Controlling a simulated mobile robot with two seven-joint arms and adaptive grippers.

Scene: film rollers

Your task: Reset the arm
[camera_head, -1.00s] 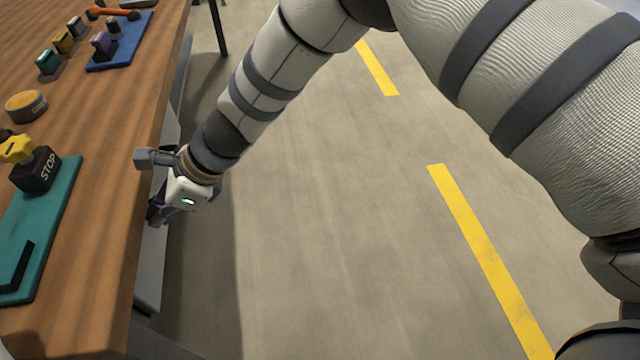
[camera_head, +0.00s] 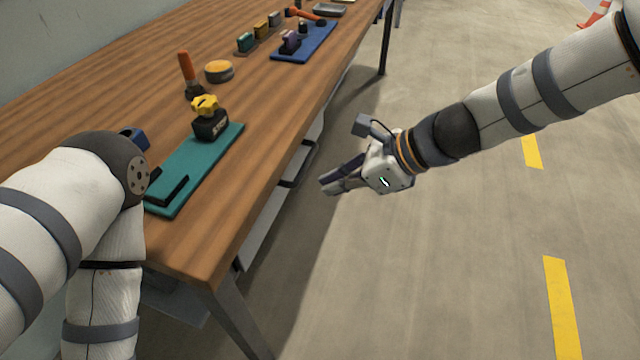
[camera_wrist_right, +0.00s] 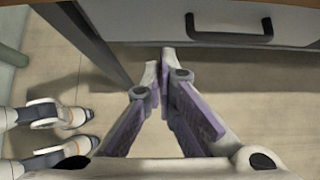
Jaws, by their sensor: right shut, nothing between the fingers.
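My right arm comes in from the right in the head view. Its gripper (camera_head: 338,184) hangs over the floor just right of the table edge, shut and empty, apart from everything. In the right wrist view its fingers (camera_wrist_right: 164,60) meet at the tips, with a drawer front behind them. My left arm bends at the left over the table's near corner; its gripper is not visible.
A drawer handle (camera_wrist_right: 230,30) juts from the table's side.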

